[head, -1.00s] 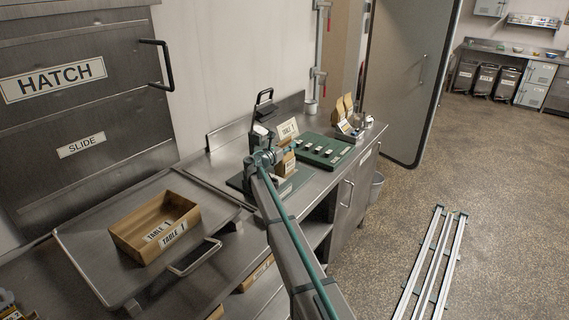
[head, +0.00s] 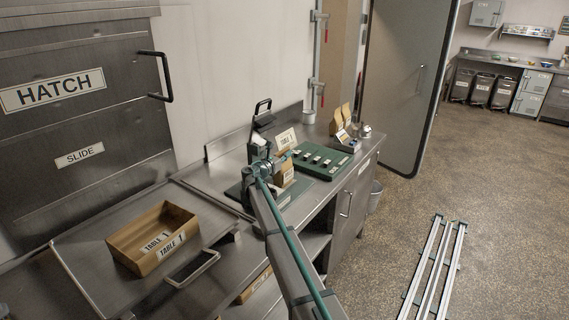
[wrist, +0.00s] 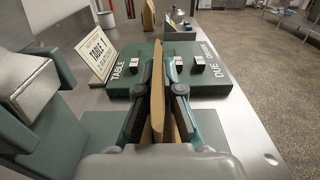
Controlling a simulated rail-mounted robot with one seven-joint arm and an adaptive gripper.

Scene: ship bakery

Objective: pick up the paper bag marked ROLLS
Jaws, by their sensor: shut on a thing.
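A brown paper bag (head: 285,174) stands upright at the near end of the green board on the steel counter. It has a pale label in the head view, too small to read. My gripper (wrist: 157,92) is shut on this bag (wrist: 157,122), with one finger on each side of it in the wrist view. In the head view my gripper (head: 280,163) partly hides the bag. The wrist view shows the bag edge-on, so its marking is hidden there. I cannot tell whether the bag touches the counter.
A TABLE 1 card (wrist: 97,54) stands left of the green board (wrist: 203,78). More paper bags (head: 342,117) stand at the counter's far end. A dark device with a handle (head: 262,120) is behind my gripper.

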